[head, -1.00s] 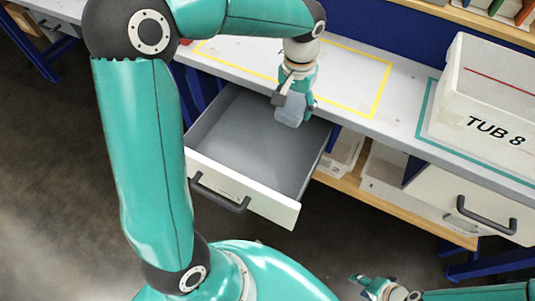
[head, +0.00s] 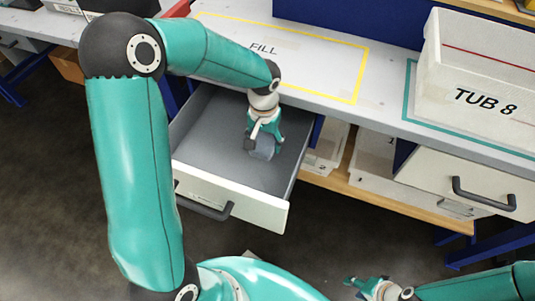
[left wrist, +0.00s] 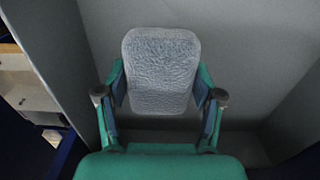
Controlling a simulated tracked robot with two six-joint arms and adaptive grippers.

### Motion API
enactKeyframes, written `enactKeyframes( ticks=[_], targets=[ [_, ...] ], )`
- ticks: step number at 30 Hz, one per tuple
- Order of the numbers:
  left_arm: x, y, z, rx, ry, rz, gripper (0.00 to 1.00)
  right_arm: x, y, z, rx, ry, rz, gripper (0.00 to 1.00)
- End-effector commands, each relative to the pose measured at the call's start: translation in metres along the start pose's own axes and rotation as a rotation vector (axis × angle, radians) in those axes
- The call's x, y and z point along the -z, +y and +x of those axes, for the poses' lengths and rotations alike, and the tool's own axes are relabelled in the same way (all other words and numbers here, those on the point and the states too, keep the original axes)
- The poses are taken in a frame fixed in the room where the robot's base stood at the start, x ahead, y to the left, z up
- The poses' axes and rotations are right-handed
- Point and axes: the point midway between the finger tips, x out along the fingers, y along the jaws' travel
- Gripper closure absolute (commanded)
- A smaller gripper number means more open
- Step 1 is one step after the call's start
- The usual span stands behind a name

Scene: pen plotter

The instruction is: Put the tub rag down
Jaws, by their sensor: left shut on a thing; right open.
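The tub rag (left wrist: 161,68) is a pale grey-blue, rounded, textured pad. In the head view the rag (head: 263,148) shows below my left gripper (head: 263,140), which is shut on it. In the left wrist view my left gripper (left wrist: 160,108) has a finger on each side of the rag. The gripper and rag are inside the open grey drawer (head: 205,150), near its right side. I cannot tell whether the rag touches the drawer floor. My right gripper (head: 360,285) is at the bottom, open and away from the bench.
The bench top has a yellow rectangle marked FILL (head: 310,62) behind the drawer. A white tub marked TUB 8 (head: 480,85) stands at the right. A closed drawer with a dark handle (head: 484,196) is below it. The open drawer is otherwise empty.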

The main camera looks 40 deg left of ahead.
Motion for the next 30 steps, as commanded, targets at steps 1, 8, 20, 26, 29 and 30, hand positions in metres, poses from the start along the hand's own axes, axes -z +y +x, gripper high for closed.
enactKeyframes(
  ticks=[1, 8, 20, 26, 29, 30],
  targets=[
    [0.000, 0.000, 0.005, 0.001, 0.000, 0.000, 0.71, 0.000, 0.001, 0.002, 0.000, 0.000, 0.000, 0.57],
    [0.000, 0.000, 0.022, 0.000, -0.001, 0.001, 0.71, 0.000, 0.002, 0.005, 0.000, 0.000, 0.000, 0.57],
    [0.001, 0.001, 0.051, -0.001, 0.002, 0.001, 0.71, 0.000, 0.004, 0.010, 0.000, 0.000, 0.000, 0.57],
    [0.001, 0.001, 0.053, 0.000, 0.002, 0.002, 0.32, 0.000, 0.005, 0.013, 0.000, 0.000, 0.000, 0.57],
    [0.001, 0.001, 0.052, 0.000, 0.002, 0.002, 0.15, 0.000, 0.004, 0.012, 0.000, 0.000, 0.000, 0.57],
    [0.001, 0.001, 0.052, 0.000, 0.002, 0.002, 0.08, 0.000, 0.004, 0.012, 0.000, 0.000, 0.000, 0.57]
  ],
)
